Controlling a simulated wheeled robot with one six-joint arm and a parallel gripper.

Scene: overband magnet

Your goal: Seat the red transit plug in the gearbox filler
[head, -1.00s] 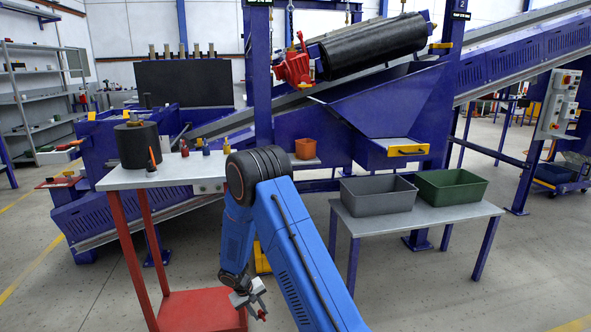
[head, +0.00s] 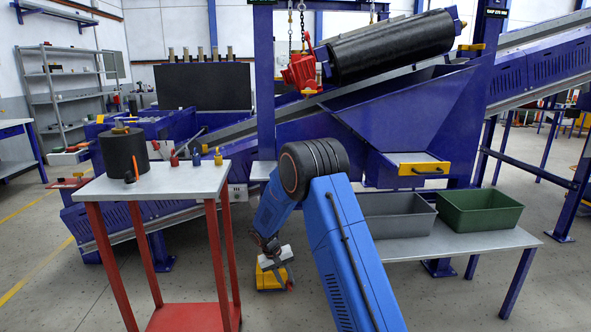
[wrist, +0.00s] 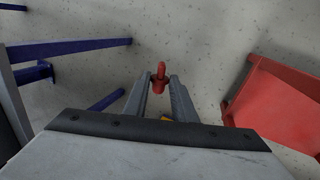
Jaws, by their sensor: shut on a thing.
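My gripper (wrist: 160,92) is shut on a small red plug (wrist: 160,72), which sticks out past the fingertips in the wrist view. In the head view my gripper (head: 285,277) hangs low in front of the machine, pointing down, with the plug a dark reddish speck at its tip. The red gearbox (head: 302,73) sits at the left end of the black drum (head: 392,48), high above and well apart from my gripper. Its filler opening is too small to make out.
A red-legged table (head: 160,186) at left carries a black cylinder (head: 124,152) and small red, blue and yellow pieces. A low table at right holds grey (head: 397,217) and green (head: 481,210) bins. Open floor lies between the tables.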

